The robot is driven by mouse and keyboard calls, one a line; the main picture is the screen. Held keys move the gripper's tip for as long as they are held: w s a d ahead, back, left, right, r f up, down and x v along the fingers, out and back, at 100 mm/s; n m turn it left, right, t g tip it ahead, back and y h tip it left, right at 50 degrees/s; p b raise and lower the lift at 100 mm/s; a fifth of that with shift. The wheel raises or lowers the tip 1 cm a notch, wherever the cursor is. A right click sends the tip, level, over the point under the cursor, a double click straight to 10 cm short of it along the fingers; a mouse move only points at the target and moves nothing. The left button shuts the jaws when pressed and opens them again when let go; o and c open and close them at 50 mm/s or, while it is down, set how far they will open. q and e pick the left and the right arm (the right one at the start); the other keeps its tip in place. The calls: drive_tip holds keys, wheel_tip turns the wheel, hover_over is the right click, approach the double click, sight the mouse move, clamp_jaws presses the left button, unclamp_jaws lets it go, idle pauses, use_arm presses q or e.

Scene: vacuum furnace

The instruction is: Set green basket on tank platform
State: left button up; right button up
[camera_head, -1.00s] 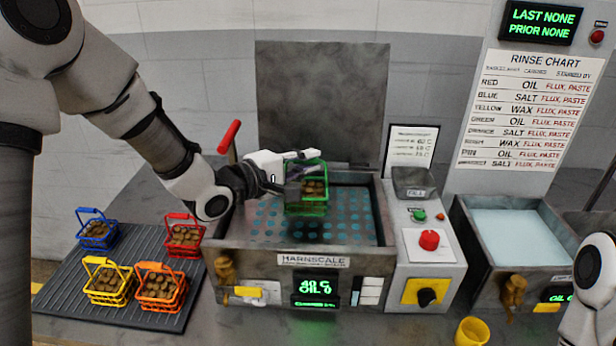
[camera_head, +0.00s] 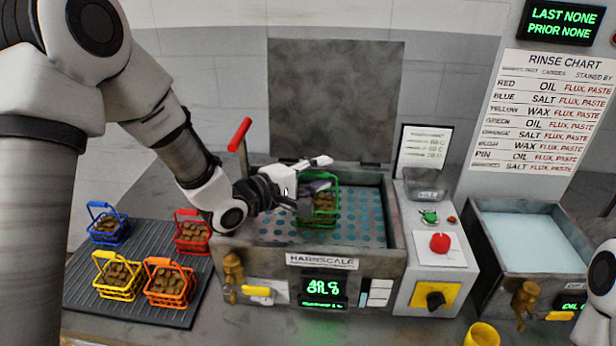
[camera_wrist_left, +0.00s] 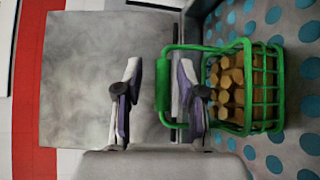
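The green basket (camera_head: 323,222), filled with brown pieces, is inside the tank on the left. It appears to rest upright on the tank platform (camera_head: 365,208), a grey plate with teal holes. In the left wrist view the basket (camera_wrist_left: 262,127) is right of the fingers, with the holed platform (camera_wrist_left: 228,20) around it. My left gripper (camera_head: 313,177) is at the basket's handle. Its two fingers (camera_wrist_left: 158,95) stand apart on either side of the green handle bar, with a visible gap. My right gripper is out of view; only part of that arm shows at the right edge.
Blue (camera_head: 108,228), red (camera_head: 192,238), yellow (camera_head: 118,280) and orange (camera_head: 170,288) baskets stand on a ribbed dark mat (camera_head: 150,245) at left. A raised lid (camera_head: 335,100) and red-handled lever (camera_head: 239,133) flank the tank. A second tank (camera_head: 525,240) and yellow cup (camera_head: 482,335) are right.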

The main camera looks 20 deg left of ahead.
use_arm(q)
drive_tip(key=b+v, duration=0.1)
drive_tip(key=v, duration=1.1)
drive_tip(key=shift+b, duration=0.4)
